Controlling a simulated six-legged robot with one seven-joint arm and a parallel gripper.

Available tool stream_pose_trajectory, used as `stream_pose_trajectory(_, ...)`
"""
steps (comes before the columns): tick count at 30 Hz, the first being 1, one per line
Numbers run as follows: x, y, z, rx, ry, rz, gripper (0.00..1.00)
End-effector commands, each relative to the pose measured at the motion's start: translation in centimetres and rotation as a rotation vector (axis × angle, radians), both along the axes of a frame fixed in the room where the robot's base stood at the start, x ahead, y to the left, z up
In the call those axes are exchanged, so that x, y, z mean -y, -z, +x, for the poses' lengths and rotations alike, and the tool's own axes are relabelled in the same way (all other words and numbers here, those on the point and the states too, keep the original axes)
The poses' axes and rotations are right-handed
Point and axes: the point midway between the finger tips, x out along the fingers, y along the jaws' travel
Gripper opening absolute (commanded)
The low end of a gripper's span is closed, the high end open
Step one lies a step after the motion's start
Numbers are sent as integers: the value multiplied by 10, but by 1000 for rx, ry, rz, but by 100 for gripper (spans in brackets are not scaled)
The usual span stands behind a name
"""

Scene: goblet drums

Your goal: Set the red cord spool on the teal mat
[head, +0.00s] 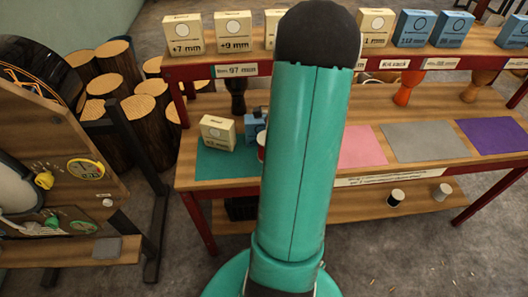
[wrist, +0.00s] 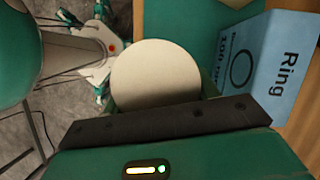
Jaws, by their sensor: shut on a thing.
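The teal mat (head: 213,168) lies at the left end of the middle shelf, partly hidden by my arm. A small red and white edge of the red cord spool (head: 262,153) shows beside my arm, over the mat's right part. In the wrist view, the spool's pale round end (wrist: 155,72) sits against my gripper (wrist: 168,118), which is shut on it. The red side is hidden there. Green mat surface (wrist: 195,25) shows behind it. I cannot tell whether the spool touches the mat. The gripper is hidden behind my arm in the head view.
A cream box (head: 217,132) and a blue box (head: 254,127) stand at the mat's back; the blue one also shows close right in the wrist view (wrist: 265,75). Pink (head: 362,147), grey (head: 423,142) and purple (head: 492,134) mats lie rightward. Two other spools (head: 395,198) stand on the lower shelf.

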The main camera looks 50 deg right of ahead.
Motion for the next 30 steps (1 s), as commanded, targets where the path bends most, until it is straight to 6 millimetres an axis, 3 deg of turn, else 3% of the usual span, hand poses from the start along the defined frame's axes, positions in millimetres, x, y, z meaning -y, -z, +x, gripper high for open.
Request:
stream_pose_trajectory(9, 3, 27, 24, 1, -1, 2, 28)
stream_pose_trajectory(15, 3, 53, 23, 1, 0, 1, 28)
stream_pose_trajectory(24, 3, 55, 23, 1, -2, 0, 28)
stream_pose_trajectory(25, 3, 55, 23, 1, -2, 0, 63)
stream_pose_trajectory(28, 3, 55, 23, 1, -2, 0, 81)
stream_pose_trajectory(30, 3, 55, 23, 1, -2, 0, 81)
